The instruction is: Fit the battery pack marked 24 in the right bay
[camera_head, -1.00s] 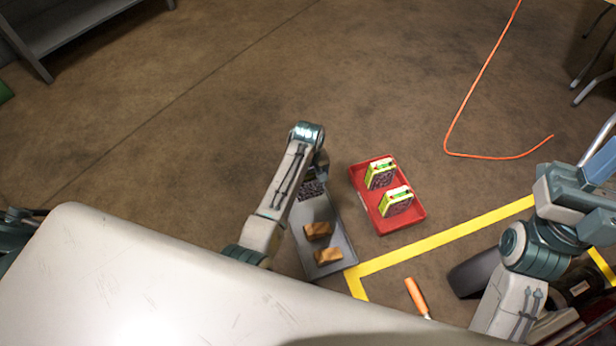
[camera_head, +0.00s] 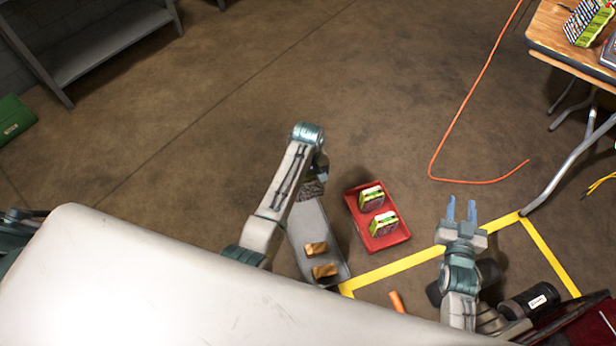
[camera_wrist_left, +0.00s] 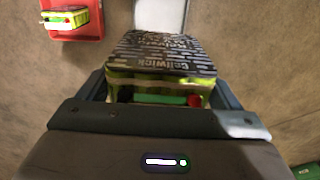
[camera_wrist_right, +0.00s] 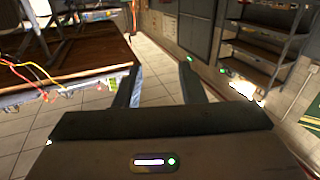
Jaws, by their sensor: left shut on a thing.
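My left gripper (camera_wrist_left: 160,115) is shut on a battery pack (camera_wrist_left: 165,55) with a black patterned top reading "Cellwick" and yellow-green sides. In the head view the held pack (camera_head: 312,189) is mostly hidden by my left arm, over the far end of a grey tray. I cannot read a 24 on any pack. My right gripper (camera_head: 461,210) is open and empty, right of the red tray; its parted fingers also show in the right wrist view (camera_wrist_right: 163,85). Another pack (camera_head: 588,22) stands on the table at the upper right. I cannot make out the right bay.
The red tray (camera_head: 396,241) holds two yellow-green packs. The grey tray (camera_head: 302,228) holds two orange-brown blocks. A wooden table (camera_head: 550,38) stands at the upper right. An orange cord (camera_head: 470,95) and yellow tape (camera_head: 395,266) lie on the floor. Open floor spreads beyond the trays.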

